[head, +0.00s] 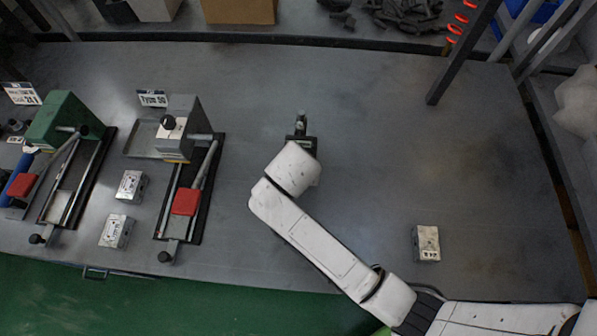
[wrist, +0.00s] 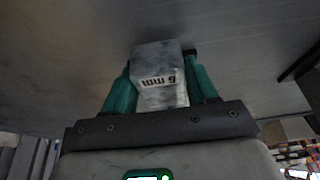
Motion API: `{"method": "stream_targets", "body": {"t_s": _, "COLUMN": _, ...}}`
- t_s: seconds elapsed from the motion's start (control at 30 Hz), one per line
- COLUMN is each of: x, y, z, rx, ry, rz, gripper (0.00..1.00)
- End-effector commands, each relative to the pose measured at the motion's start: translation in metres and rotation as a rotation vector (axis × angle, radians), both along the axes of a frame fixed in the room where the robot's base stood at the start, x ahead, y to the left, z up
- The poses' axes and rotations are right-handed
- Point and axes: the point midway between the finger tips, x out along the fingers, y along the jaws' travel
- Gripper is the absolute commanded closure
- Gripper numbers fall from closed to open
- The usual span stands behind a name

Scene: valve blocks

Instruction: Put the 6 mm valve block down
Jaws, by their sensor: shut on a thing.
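The 6 mm valve block (wrist: 155,62) is a scuffed grey metal block with "6 mm" printed on its face, upside down in the wrist view. My gripper (wrist: 161,82) is shut on it, with a green finger on each side. In the head view my gripper (head: 301,136) is over the middle of the grey workbench (head: 370,130). My wrist largely hides the held block there. I cannot tell whether the block touches the bench top.
Two similar blocks (head: 130,186) (head: 115,231) lie left, beside a grey lever fixture (head: 182,125). A green lever fixture (head: 66,122) stands farther left. Another block (head: 426,243) lies at the right front. A dark post (head: 462,55) stands at the back right. The bench around my gripper is clear.

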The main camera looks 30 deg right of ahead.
Motion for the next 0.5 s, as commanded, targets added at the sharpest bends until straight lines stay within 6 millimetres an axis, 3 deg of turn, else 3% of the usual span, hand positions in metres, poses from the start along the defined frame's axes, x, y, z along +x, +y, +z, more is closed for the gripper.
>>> {"method": "stream_targets", "body": {"t_s": 0.43, "x": 0.0001, "y": 0.0000, "z": -0.0033, "rx": -0.001, "ry": -0.001, "rz": 0.000, "gripper": 1.00}}
{"method": "stream_targets", "body": {"t_s": 0.47, "x": 0.0001, "y": 0.0000, "z": -0.0035, "rx": -0.001, "ry": -0.001, "rz": 0.000, "gripper": 0.42}}
{"method": "stream_targets", "body": {"t_s": 0.5, "x": 0.0002, "y": 0.0001, "z": -0.0034, "rx": -0.001, "ry": -0.001, "rz": 0.000, "gripper": 0.38}}
